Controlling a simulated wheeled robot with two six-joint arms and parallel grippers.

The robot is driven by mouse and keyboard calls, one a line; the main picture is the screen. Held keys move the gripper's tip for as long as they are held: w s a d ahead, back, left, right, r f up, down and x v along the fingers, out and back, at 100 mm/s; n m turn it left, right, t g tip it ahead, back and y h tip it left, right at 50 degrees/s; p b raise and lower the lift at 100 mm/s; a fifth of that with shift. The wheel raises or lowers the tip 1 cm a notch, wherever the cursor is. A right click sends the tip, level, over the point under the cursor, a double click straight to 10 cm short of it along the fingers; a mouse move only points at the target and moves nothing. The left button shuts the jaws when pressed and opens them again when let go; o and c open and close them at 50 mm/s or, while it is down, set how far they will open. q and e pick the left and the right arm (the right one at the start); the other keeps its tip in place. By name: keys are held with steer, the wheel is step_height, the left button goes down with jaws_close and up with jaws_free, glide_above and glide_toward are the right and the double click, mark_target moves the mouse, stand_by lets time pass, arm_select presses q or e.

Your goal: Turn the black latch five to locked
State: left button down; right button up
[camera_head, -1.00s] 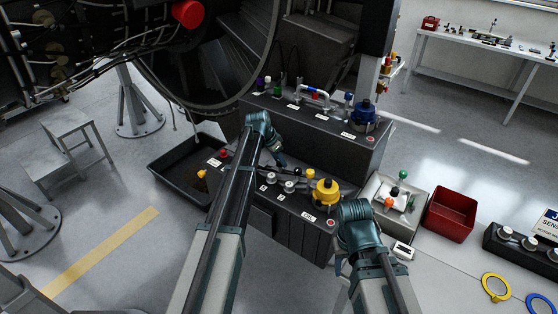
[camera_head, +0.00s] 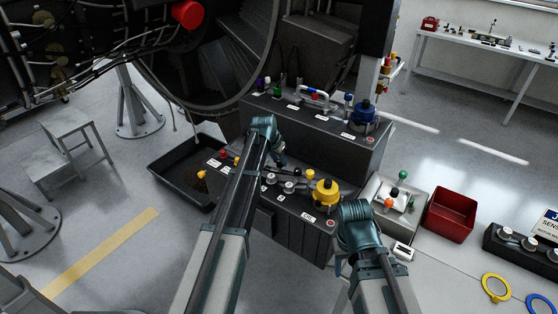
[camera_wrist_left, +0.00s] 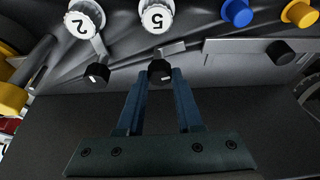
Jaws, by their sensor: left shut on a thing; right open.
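In the left wrist view, a black latch knob (camera_wrist_left: 160,71) sits between the tips of my left gripper (camera_wrist_left: 160,78), which is shut on it. Directly above it is a white knob marked 5 (camera_wrist_left: 157,17). A second black latch (camera_wrist_left: 97,74) lies to the left, under a white knob marked 2 (camera_wrist_left: 84,18). A third black latch (camera_wrist_left: 280,53) is at the right. In the head view, my left gripper (camera_head: 279,159) reaches down to the low dark console (camera_head: 290,215), and my arm hides part of the console. My right arm is in front; its fingers are not visible.
A yellow knob (camera_head: 326,192) stands on the low console. A higher dark console (camera_head: 320,128) is behind it, with a blue knob (camera_head: 363,112). A black tray (camera_head: 172,190) lies left, a red bin (camera_head: 449,214) right. Open floor is at the left.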

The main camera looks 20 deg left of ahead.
arm_select(q)
steer(key=n+y, duration=0.1)
steer(key=n, duration=0.1)
steer(key=n+y, duration=0.1)
steer(key=n, duration=0.2)
steer(key=n+y, duration=0.1)
steer(key=n, duration=0.1)
steer(key=shift+d, duration=0.25)
steer(key=n+g+y, duration=0.1)
steer(key=n, duration=0.3)
steer(key=shift+w+d+n, duration=0.1)
steer(key=shift+w+n, duration=0.05)
steer(key=shift+n, duration=0.15)
steer(key=shift+n+g+y, duration=0.4)
steer(key=shift+n+y, duration=0.1)
steer(key=shift+n, duration=1)
steer(key=c, duration=0.6)
jaws_free()
steer(key=shift+o, duration=0.2)
